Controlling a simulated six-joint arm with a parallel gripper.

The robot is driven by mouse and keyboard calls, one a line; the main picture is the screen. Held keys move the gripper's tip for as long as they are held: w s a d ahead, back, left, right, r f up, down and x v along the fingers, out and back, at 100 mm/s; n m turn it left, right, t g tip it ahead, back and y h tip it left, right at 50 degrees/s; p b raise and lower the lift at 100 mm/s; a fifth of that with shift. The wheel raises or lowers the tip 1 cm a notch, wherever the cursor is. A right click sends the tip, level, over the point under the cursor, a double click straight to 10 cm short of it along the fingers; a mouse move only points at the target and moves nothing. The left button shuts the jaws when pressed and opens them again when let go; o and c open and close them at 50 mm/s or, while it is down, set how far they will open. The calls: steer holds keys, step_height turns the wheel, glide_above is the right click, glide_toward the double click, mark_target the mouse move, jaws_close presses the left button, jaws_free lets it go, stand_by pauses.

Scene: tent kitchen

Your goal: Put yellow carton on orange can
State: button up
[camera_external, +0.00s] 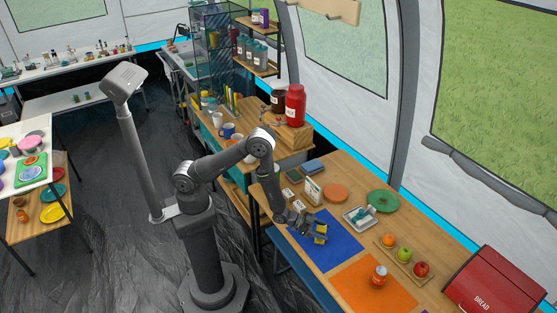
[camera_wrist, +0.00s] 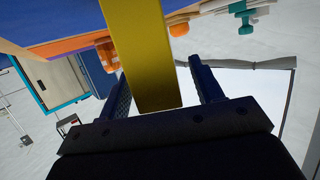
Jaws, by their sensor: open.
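In the wrist view the yellow carton (camera_wrist: 147,50) stands out between the two fingers of my gripper (camera_wrist: 163,80). The fingers are apart, with a visible gap on the right side of the carton. I cannot tell whether the carton rests on the mat. The orange can (camera_external: 379,276) stands upright on the orange mat, right of and nearer than my gripper. Nothing is seen on its top.
The blue mat (camera_external: 322,255) and orange mat (camera_external: 360,291) lie on the wooden table. A board with fruit (camera_external: 391,250), a tray (camera_external: 352,217), a green plate (camera_external: 383,201) and a red bread box (camera_external: 497,283) stand nearby. Small boxes (camera_external: 313,190) stand behind the arm.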

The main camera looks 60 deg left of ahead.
steer(key=shift+w+d+f, duration=0.15)
steer(key=shift+w+d, duration=0.2)
steer(key=shift+d, duration=0.05)
steer(key=c, duration=1.1)
